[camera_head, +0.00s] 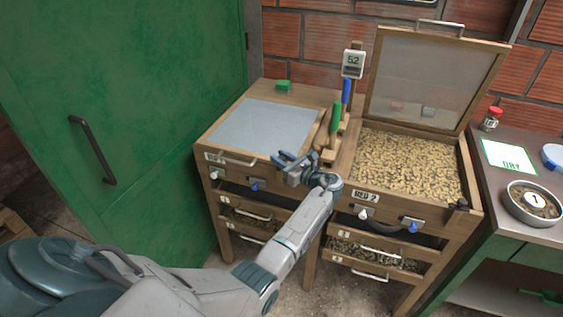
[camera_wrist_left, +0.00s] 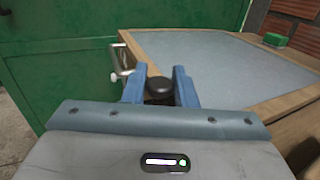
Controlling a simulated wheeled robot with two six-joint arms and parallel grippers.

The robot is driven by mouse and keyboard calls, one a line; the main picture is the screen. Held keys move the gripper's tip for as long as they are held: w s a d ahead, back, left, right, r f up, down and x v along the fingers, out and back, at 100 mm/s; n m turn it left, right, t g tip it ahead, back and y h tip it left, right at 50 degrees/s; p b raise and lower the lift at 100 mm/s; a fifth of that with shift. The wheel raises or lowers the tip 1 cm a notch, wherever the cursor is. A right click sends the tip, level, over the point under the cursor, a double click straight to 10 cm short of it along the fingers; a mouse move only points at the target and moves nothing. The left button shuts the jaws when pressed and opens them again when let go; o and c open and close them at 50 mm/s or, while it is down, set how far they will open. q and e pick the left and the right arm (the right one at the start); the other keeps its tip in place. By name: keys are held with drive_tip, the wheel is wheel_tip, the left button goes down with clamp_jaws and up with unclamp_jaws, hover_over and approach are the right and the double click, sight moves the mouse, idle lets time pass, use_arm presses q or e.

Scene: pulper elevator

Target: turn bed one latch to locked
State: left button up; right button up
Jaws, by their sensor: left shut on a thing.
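Bed one (camera_head: 215,158) is the left wooden bed, with its grey mesh lid (camera_head: 262,125) down. My left gripper (camera_head: 283,160) is at the bed's front right corner, its blue fingers closed in. In the left wrist view the left gripper (camera_wrist_left: 158,88) has its two blue fingers on either side of a round black knob (camera_wrist_left: 159,90), which appears to be the bed one latch. The fingers are shut on it. In the head view the gripper hides this latch, so its turned position cannot be told. My right gripper is not in view.
Bed two (camera_head: 366,196) stands to the right, lid (camera_head: 430,80) raised, full of beans, with a black latch (camera_head: 460,204) at its corner. Green and blue handled tools (camera_head: 335,125) stand between the beds. A green door (camera_head: 120,110) is left. A lid handle (camera_wrist_left: 122,60) is close to the fingers.

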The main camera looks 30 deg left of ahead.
use_arm(q)
drive_tip(key=shift+r, duration=0.1)
idle(0.4)
drive_tip(key=o, duration=0.9)
drive_tip(key=shift+d, duration=0.25)
drive_tip(key=shift+s+d+b, duration=0.25)
drive_tip(key=shift+d+b, duration=0.25)
drive_tip(key=shift+d, duration=1.2)
drive_tip(key=shift+s+d+b, duration=0.25)
drive_tip(key=shift+d+b, duration=0.25)
drive_tip(key=shift+d, duration=1.15)
drive_tip(key=shift+s+d+b, duration=0.25)
drive_tip(key=shift+d+b, duration=0.25)
drive_tip(key=shift+d, duration=1.2)
